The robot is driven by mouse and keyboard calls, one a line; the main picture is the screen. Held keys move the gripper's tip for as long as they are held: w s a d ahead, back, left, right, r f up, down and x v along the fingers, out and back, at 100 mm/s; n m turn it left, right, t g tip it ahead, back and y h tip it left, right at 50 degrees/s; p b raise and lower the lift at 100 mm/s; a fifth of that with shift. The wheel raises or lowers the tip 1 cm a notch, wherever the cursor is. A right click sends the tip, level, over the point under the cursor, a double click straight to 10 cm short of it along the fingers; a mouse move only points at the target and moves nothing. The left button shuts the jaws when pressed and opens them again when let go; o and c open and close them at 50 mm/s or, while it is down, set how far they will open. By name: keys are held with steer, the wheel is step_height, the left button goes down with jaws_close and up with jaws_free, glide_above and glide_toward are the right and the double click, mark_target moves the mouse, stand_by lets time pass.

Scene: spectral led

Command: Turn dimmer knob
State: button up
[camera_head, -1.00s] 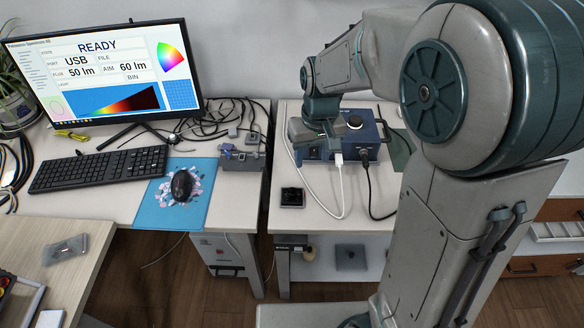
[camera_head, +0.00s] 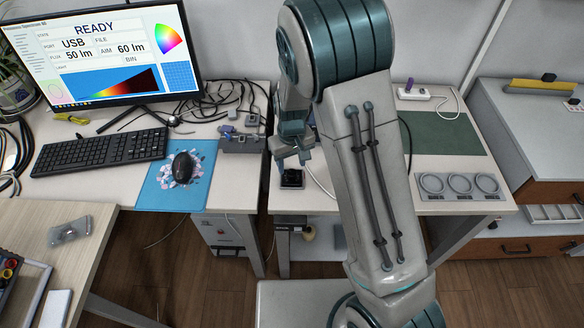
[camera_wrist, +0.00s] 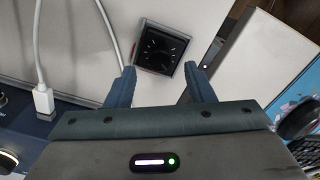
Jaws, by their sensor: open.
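The dimmer is a small black square unit with a round knob (camera_wrist: 160,46) and dial marks around it. It shows between and just beyond my fingertips in the wrist view. In the head view the dimmer (camera_head: 292,179) sits on the right table near its left edge. My gripper (camera_head: 291,160) is above it, pointing down. In the wrist view my gripper (camera_wrist: 161,69) is open, one finger on each side of the knob, with nothing between them. Contact cannot be told. The monitor (camera_head: 97,52) reads READY, 50 lm and AIM 60 lm.
My arm hides most of that box in the head view. A gap separates the tables. A tray with rings (camera_head: 459,186) and a green mat (camera_head: 442,134) lie to the right.

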mark_target(292, 172)
steer(key=shift+f, duration=1.6)
steer(key=c, duration=1)
steer(key=shift+m, duration=1.9)
